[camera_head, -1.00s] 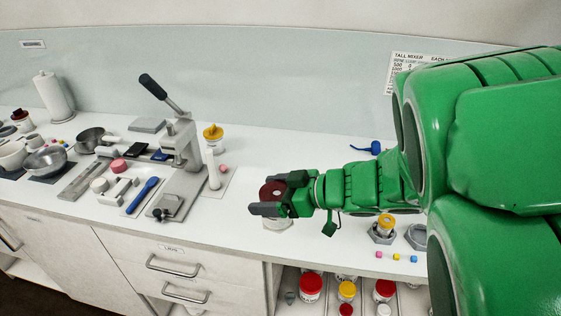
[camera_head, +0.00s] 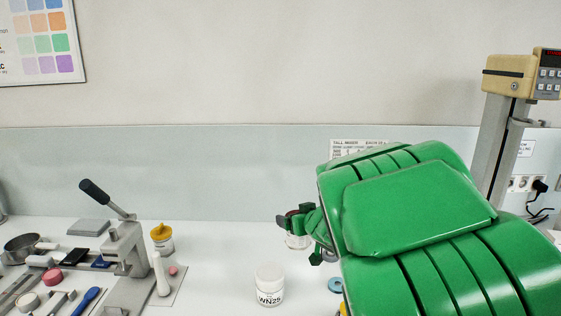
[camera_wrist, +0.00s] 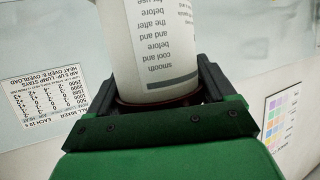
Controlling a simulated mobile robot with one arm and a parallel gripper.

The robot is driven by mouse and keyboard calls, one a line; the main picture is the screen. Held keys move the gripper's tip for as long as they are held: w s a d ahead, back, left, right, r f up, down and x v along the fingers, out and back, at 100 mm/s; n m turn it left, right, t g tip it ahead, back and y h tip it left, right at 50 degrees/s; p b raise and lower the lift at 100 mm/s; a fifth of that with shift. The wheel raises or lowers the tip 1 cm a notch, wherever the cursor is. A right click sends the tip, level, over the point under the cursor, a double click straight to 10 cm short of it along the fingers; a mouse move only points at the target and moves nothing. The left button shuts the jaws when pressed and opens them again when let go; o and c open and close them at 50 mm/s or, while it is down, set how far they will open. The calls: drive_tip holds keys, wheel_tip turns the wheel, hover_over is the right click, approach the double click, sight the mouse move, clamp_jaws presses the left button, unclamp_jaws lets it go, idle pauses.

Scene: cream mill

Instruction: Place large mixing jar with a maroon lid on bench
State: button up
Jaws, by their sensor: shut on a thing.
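My gripper (camera_head: 297,214) is shut on the large jar at its maroon lid (camera_head: 290,213). In the head view the jar's white body (camera_head: 297,241) shows in part below the gripper, beside my green arm. It hangs in front of the back splash panel; its height over the bench (camera_head: 210,268) is hard to judge. In the wrist view the jar's white labelled body (camera_wrist: 165,50) fills the space between the jaws, with a dark maroon edge at the jaws. My arm hides the bench to the right.
A white-lidded jar marked WN25 (camera_head: 269,284) stands on the bench in front of the held jar. A hand press (camera_head: 125,250) and a yellow-lidded jar (camera_head: 161,237) stand to the left.

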drive_tip(key=w+d+f+m+h, duration=0.1)
drive_tip(key=w+d+m+h, duration=0.3)
drive_tip(key=d+m+h, duration=0.4)
drive_tip(key=shift+w+d+f+h, duration=0.35)
drive_tip(key=shift+d+h, duration=0.45)
drive_tip(key=shift+d, duration=0.55)
drive_tip(key=shift+r, duration=2.35)
drive_tip(key=s+a+f+m+h, duration=0.1)
drive_tip(key=s+a+f, duration=0.15)
drive_tip(key=a, duration=0.55)
drive_tip(key=s+a+f+m+h, duration=0.1)
drive_tip(key=s+a+f, duration=0.15)
drive_tip(key=a, duration=0.45)
drive_tip(key=s+a+r+m+g+h, duration=0.3)
drive_tip(key=s+a+r+m+h, duration=0.15)
drive_tip(key=s+a, duration=0.6)
drive_tip(key=shift+n+y, duration=0.35)
drive_tip(key=shift+y, duration=0.1)
drive_tip(key=f, duration=1.8)
drive_tip(key=shift+w+a+f, duration=0.15)
drive_tip(key=shift+w+a, duration=0.1)
drive_tip(key=shift+w, duration=0.1)
